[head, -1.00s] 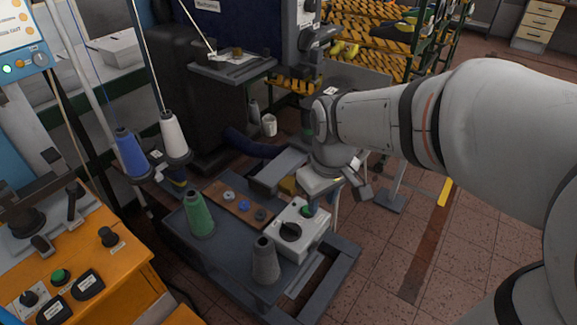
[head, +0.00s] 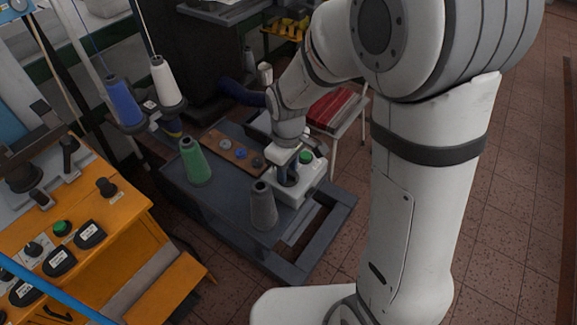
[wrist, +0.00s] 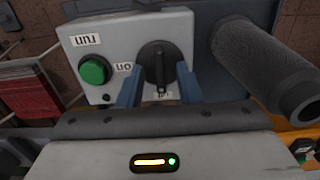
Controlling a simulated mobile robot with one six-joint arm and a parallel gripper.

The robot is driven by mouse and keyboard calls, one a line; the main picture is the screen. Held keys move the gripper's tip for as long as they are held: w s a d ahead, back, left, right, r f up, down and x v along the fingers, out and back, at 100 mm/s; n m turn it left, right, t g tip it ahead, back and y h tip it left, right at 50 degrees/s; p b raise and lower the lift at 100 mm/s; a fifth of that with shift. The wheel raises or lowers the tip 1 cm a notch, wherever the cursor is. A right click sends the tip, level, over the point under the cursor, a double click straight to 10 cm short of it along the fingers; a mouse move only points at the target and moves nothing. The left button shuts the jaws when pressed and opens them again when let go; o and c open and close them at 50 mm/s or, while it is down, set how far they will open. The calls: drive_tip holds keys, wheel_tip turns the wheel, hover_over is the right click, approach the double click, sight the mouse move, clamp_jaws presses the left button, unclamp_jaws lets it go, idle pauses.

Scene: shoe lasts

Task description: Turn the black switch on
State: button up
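The black switch (wrist: 158,65) is a round rotary knob with a raised bar handle on a white control box (wrist: 75,45). In the wrist view its bar stands upright in the picture, with its lower end by a partly hidden label. An upside-down "on" label sits to its left. My gripper (wrist: 159,85) is open, its two blue-grey fingers on either side of the bar with gaps visible; I cannot tell whether they touch the knob's rim. In the head view my gripper (head: 287,170) is over the box (head: 312,185) and hides most of the switch.
A green button (wrist: 94,71) is left of the switch, under a "run" label. A grey thread cone (wrist: 265,60) stands close on the right. A green cone (head: 195,163) stands farther left on the table (head: 225,215). A stool with red items (head: 335,107) is behind.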

drive_tip(key=shift+f, duration=0.1)
drive_tip(key=shift+c, duration=0.5)
clamp_jaws()
drive_tip(key=shift+m, duration=0.3)
drive_tip(key=m+b, duration=0.1)
drive_tip(key=m, duration=0.2)
drive_tip(key=shift+m, duration=0.3)
drive_tip(key=m+b, duration=0.1)
drive_tip(key=m, duration=0.3)
drive_tip(key=shift+m, duration=0.3)
drive_tip(key=m+b, duration=0.1)
drive_tip(key=m, duration=0.3)
drive_tip(key=shift+m+b, duration=0.35)
drive_tip(key=shift+m, duration=2.15)
